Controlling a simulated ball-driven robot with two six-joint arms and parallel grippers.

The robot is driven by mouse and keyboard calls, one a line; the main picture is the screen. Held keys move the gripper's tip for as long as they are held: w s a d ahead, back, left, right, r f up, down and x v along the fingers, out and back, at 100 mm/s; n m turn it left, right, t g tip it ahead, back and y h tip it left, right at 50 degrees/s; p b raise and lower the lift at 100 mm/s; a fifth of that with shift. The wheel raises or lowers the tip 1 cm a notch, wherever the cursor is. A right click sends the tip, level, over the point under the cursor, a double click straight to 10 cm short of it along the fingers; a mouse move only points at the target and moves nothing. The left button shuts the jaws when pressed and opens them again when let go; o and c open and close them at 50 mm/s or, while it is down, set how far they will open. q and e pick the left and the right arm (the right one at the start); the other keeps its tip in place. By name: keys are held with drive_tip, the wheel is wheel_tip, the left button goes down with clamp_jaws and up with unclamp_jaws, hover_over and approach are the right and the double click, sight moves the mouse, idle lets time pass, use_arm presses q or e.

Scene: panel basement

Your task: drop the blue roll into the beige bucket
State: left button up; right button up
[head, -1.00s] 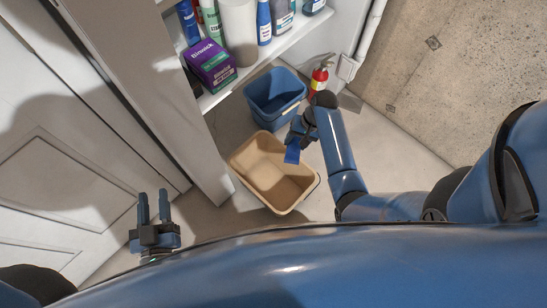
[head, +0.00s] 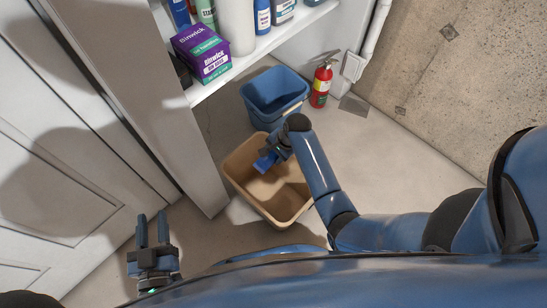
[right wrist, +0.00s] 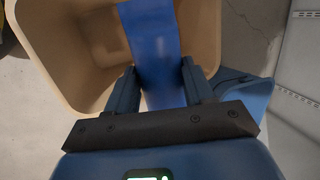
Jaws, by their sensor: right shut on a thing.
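The beige bucket (head: 238,178) stands on the floor below my right arm in the head view, and its wall also shows in the right wrist view (right wrist: 70,50). My right gripper (head: 272,154) is over the bucket's opening, near its far rim. It is shut on the blue roll (head: 264,163), which shows as a blue strip between the fingers in the right wrist view (right wrist: 150,45). The roll hangs over the bucket's inside; whether it touches the bucket I cannot tell. My left gripper (head: 152,217) is open and empty at the lower left, away from the bucket.
A blue bucket (head: 262,93) stands just behind the beige one. A red fire extinguisher (head: 321,85) is to its right by the wall. A white shelf (head: 262,49) holds a purple box (head: 203,53) and several bottles. The floor to the right is clear.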

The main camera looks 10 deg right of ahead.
drive_tip(key=shift+w+a+f+b, duration=0.1)
drive_tip(key=shift+f+b, duration=0.2)
drive_tip(key=shift+f, duration=0.1)
wheel_tip(320, 180, down, 6)
drive_tip(key=b, duration=0.7)
drive_tip(key=shift+r, duration=0.15)
drive_tip(key=o, duration=1.3)
drive_tip(key=shift+c, duration=0.2)
wheel_tip(320, 180, up, 10)
drive_tip(key=p, duration=0.6)
hover_over(274, 162)
drive_tip(key=d, duration=0.4)
drive_tip(key=shift+w+a+r, duration=0.15)
drive_tip(key=shift+w+a, duration=0.1)
drive_tip(key=shift+w, duration=0.15)
